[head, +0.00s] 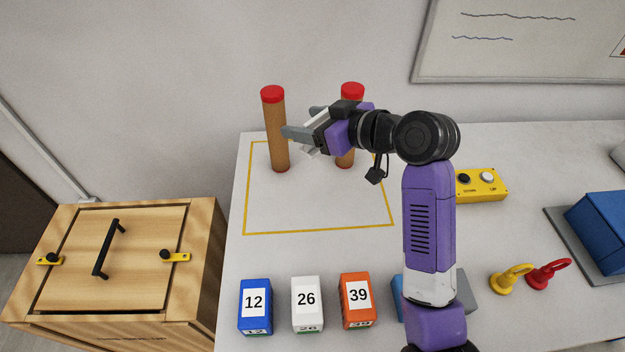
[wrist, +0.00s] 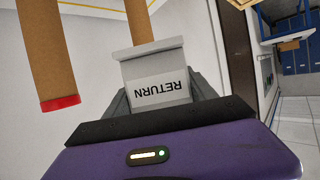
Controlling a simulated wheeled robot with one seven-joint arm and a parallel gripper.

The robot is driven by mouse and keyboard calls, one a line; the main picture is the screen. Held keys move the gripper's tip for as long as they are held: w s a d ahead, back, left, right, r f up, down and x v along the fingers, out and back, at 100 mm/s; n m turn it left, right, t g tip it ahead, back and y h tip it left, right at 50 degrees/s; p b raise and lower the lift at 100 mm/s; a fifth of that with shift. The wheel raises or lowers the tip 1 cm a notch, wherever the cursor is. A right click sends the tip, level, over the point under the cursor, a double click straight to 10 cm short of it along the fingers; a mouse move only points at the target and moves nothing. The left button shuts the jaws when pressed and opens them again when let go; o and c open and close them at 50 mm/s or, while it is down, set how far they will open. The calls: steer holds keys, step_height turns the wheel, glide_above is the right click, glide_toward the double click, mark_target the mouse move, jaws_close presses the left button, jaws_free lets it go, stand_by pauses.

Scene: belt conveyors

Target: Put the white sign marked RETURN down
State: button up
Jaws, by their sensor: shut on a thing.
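The white sign marked RETURN (wrist: 158,76) is between the fingers of my gripper (wrist: 160,98), its lettering upside down in the wrist view. In the head view my gripper (head: 303,122) is shut on the sign and hovers over the back of the white table, near two brown posts with red tops. Only slivers of the sign show there. The left post (head: 278,135) stands just beyond my fingers. The right post (head: 352,91) is partly hidden behind my gripper.
A yellow outline (head: 318,230) marks a largely clear area around the posts. Blue (head: 255,307), white (head: 307,305) and orange (head: 356,300) numbered blocks line the front. A yellow button box (head: 482,186), yellow and red ringed pieces (head: 548,274) and a blue object (head: 600,230) are at right.

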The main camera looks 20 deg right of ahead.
step_height(320, 180, down, 20)
steer(key=shift+r+p, duration=0.2)
steer(key=shift+p, duration=0.15)
steer(key=shift+f, duration=0.1)
steer(key=o, duration=1.3)
steer(key=shift+o, duration=0.2)
steer(key=b+v, duration=0.1)
steer(key=v, duration=1.1)
